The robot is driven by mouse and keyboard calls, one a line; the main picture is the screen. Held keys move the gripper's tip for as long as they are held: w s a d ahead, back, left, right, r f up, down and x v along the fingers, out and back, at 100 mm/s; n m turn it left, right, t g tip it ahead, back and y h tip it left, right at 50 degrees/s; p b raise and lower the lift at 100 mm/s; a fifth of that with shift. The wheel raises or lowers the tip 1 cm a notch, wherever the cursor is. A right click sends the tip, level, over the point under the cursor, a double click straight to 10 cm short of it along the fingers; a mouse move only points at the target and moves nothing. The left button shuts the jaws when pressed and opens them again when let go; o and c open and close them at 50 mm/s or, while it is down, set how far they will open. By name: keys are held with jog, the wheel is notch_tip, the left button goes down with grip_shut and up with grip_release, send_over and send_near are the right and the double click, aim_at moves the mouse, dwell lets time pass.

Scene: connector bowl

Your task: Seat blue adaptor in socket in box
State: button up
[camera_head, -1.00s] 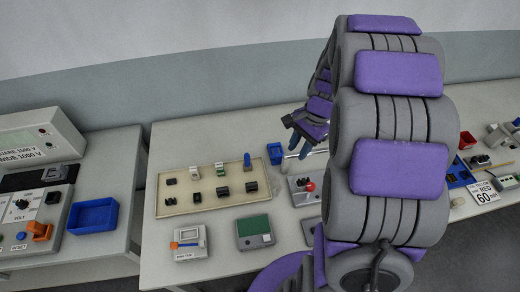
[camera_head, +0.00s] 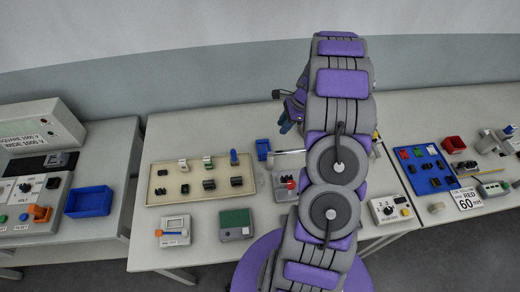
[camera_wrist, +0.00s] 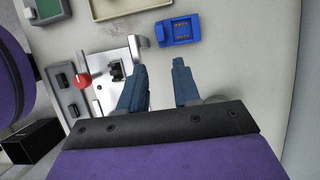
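My gripper (camera_wrist: 160,68) is open in the wrist view, its two blue fingers apart with nothing between them. It also shows in the head view (camera_head: 288,123), partly hidden by my arm, above the back of the middle table. A small blue box-like piece (camera_wrist: 178,29) with orange contacts inside lies on the table beyond the fingertips; it also shows in the head view (camera_head: 263,149). An upright blue connector (camera_head: 234,157) stands at the back right of a beige board (camera_head: 166,190). I cannot tell which is the adaptor or which holds the socket.
A metal plate fixture with a red knob (camera_wrist: 82,80) lies left of the fingers in the wrist view. An empty blue bin (camera_head: 89,201) is on the left table. A blue board (camera_head: 412,176) with several parts is at right. Table behind the beige board is clear.

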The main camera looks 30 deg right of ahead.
send_near(266, 152)
jog(key=f, duration=0.2)
jog(key=x, duration=0.6)
jog(key=shift+w+a, duration=0.3)
jog(key=shift+a, duration=0.05)
grip_shut()
